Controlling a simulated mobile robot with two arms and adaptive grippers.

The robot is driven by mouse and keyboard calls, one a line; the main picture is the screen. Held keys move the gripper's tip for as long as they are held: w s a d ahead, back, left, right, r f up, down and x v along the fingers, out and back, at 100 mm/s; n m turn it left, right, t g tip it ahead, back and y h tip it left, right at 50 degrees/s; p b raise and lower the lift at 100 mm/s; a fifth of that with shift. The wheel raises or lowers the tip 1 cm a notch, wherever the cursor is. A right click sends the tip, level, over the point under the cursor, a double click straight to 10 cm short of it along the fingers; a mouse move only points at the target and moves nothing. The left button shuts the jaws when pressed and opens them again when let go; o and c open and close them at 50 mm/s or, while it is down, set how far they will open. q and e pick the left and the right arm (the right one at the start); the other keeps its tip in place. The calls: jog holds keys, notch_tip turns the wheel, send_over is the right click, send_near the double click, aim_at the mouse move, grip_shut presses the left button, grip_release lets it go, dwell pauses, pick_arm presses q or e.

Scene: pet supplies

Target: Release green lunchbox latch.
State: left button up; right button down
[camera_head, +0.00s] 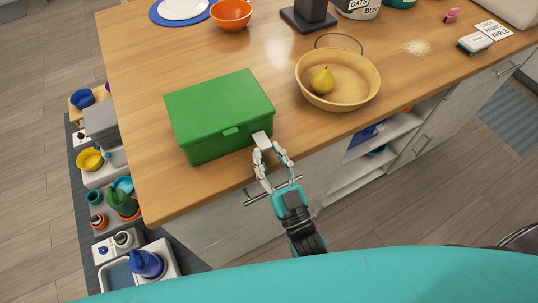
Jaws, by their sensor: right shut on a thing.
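The green lunchbox (218,105) sits at the front left of the wooden counter with its lid down. A small green latch tab (230,131) shows at the middle of its front edge. My right gripper (262,143) is at the right part of the lunchbox's front, to the right of that tab. Its fingers are shut on a small pale block-like piece (261,138). I cannot tell whether this piece touches or belongs to the lunchbox. My left gripper is not in view.
A wooden bowl (352,98) with a pear (322,81) stands right of the lunchbox. An orange bowl (231,14) and a dark stand (309,16) are behind. A drawer handle (252,200) is below the gripper. The counter (145,85) is bare left of the lunchbox.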

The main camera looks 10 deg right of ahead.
jog(key=c, duration=1)
grip_release()
jog(key=v, duration=1.2)
